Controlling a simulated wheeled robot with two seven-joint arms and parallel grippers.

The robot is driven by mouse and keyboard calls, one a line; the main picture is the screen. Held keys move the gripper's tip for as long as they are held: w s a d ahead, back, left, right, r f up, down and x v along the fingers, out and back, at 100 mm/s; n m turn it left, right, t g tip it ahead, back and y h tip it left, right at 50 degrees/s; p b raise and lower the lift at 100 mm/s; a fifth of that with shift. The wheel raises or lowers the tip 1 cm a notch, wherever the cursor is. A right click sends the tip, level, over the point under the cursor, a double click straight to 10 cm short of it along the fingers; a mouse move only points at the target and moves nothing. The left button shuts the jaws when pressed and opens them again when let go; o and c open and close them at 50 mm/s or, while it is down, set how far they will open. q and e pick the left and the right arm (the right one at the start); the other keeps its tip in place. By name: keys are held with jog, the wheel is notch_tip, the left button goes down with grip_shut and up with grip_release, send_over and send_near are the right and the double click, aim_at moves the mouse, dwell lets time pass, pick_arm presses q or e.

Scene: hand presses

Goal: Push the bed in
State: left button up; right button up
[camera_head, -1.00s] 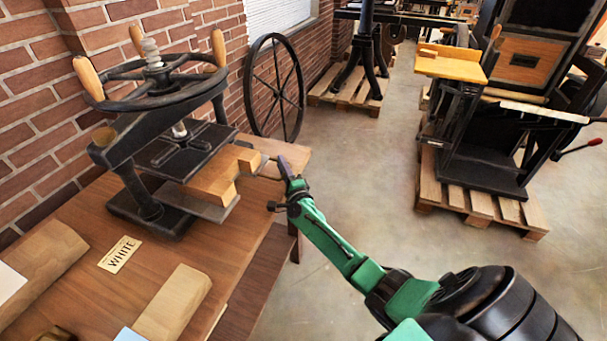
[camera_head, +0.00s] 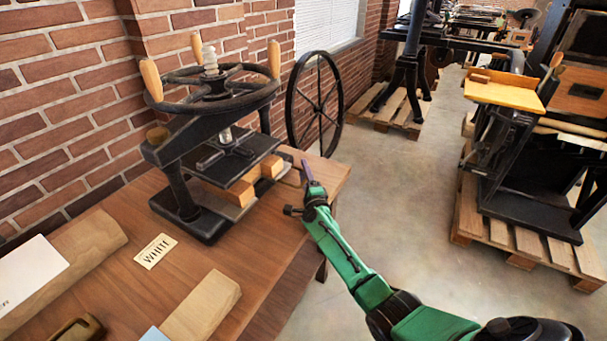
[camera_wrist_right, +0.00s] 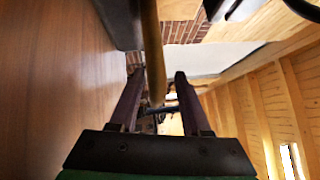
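The black hand press (camera_head: 180,185) stands on the wooden table, with a round handwheel on top. Its bed (camera_head: 226,207) lies low between the posts, mostly inside the frame. Pale wooden blocks (camera_head: 240,193) on the bed show at its front and right side. My right gripper (camera_head: 306,174) is just right of the bed, with a small visible gap from the blocks. In the right wrist view its two fingers (camera_wrist_right: 159,78) are apart; a light wooden strip shows beyond and between them. I cannot tell contact there. My left gripper is out of view.
A spoked black wheel (camera_head: 316,100) stands behind, by the brick wall. Other presses on pallets (camera_head: 520,240) stand right, with clear floor between.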

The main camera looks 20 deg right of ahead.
jog(key=shift+a+f, duration=0.1)
jog(key=shift+f, duration=0.05)
jog(key=shift+s, duration=0.15)
jog(key=shift+s+a+f, duration=0.1)
jog(key=shift+s, duration=0.25)
jog(key=p+v, duration=0.2)
jog(key=v, duration=1.1)
jog(key=shift+s, duration=0.35)
